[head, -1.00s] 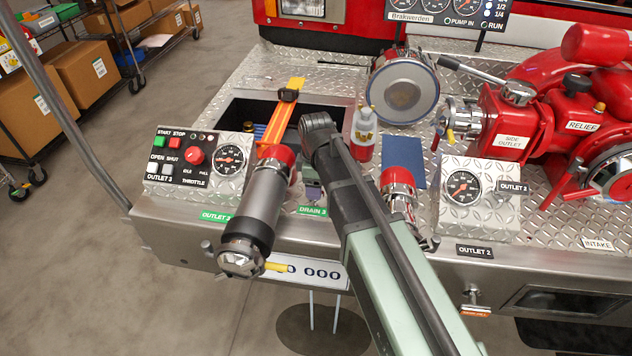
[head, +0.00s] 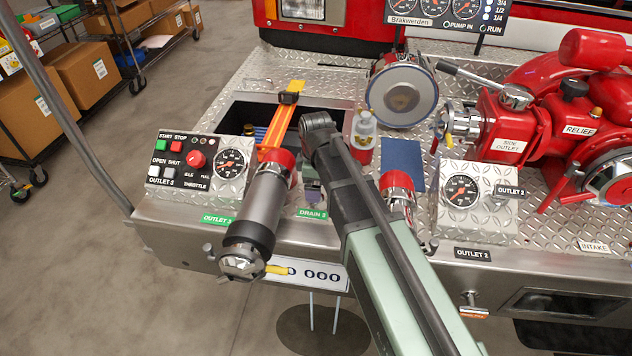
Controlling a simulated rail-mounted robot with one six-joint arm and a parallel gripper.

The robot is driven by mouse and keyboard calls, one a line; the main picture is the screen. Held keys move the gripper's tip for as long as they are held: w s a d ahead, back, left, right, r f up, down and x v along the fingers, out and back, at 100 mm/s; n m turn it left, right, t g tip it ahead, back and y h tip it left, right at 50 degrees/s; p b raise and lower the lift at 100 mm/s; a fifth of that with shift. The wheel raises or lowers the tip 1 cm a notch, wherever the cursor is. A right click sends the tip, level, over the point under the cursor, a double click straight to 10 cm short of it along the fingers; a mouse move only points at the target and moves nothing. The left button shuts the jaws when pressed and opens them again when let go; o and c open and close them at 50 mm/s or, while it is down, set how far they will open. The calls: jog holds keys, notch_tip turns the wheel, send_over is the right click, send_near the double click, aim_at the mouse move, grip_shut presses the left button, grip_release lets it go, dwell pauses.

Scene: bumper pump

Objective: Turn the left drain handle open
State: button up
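The green DRAIN 3 label (head: 313,212) is on the left part of the bumper edge. No drain handle shows clearly beside it; my arm and the bumper front hide much of that spot. My gripper (head: 312,190) shows only as a small grey-green and purplish part just above the label, mostly hidden behind my arm. I cannot see its fingertips or whether it touches anything. Another drain handle (head: 472,298), metal with an orange tag, sticks out below OUTLET 2 on the right.
A capped hose outlet (head: 255,220) with a yellow lever juts forward left of my gripper. A second red-collared outlet (head: 398,190) stands close right of my arm. A bottle (head: 363,138) stands behind. Two thin pale lines run below the number plate (head: 325,275) to a dark floor patch (head: 322,332).

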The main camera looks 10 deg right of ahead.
notch_tip(320, 180, up, 9)
jog(key=p, duration=0.8)
jog(key=shift+r, duration=0.2)
jog(key=s+d+m, duration=0.9)
jog(key=s+m, duration=0.5)
jog(key=shift+s+m, duration=0.2)
jog(key=shift+m, duration=0.2)
